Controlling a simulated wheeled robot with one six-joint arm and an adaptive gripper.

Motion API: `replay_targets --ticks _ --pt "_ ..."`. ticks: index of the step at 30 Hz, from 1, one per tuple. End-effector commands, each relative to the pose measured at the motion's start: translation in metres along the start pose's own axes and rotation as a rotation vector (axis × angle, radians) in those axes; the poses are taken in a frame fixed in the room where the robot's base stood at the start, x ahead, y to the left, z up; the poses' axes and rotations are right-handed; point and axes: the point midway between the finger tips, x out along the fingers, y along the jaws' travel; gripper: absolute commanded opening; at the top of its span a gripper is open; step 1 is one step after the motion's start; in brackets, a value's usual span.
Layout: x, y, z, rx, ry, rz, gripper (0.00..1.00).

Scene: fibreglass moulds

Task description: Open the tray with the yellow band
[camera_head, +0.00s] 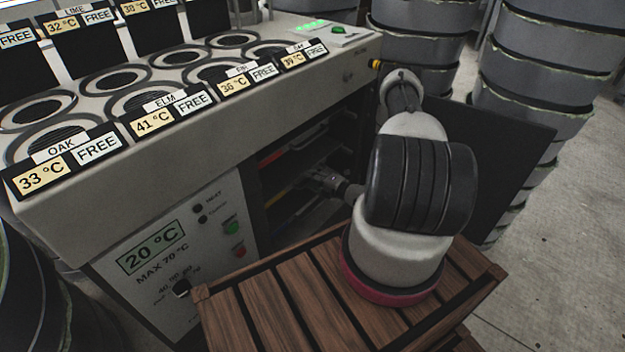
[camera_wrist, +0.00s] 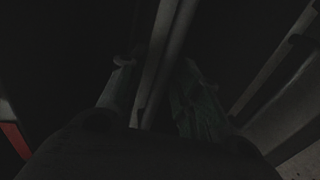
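The open compartment of the cabinet (camera_head: 300,165) holds several dark shelves or trays. One has a yellowish front edge (camera_head: 287,191), which looks like the yellow band; a red edge (camera_head: 274,157) shows above it. My gripper (camera_head: 318,178) is inside the opening, close to the yellowish edge. The wrist view is very dark. In it, my gripper's two fingers (camera_wrist: 158,85) stand apart, with a pale long bar (camera_wrist: 163,55) running between them. I cannot tell whether the fingers touch the bar. A red patch (camera_wrist: 14,140) shows at the lower left.
The dark cabinet door (camera_head: 510,165) stands open on the right, behind my arm. A wooden slatted crate (camera_head: 270,305) stands in front of the cabinet, under my arm. Stacked grey drums (camera_head: 535,75) stand at the back right. Concrete floor (camera_head: 560,270) is clear at the right.

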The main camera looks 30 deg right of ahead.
Motion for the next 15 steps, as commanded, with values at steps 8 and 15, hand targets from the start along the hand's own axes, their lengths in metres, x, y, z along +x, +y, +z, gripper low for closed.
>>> replay_targets --ticks 8,15 --pt "-0.0003 0.0001 0.0 0.0 0.0 0.0 0.0" --pt "-0.0021 -0.0005 0.0002 0.0 0.0 -0.001 0.0"
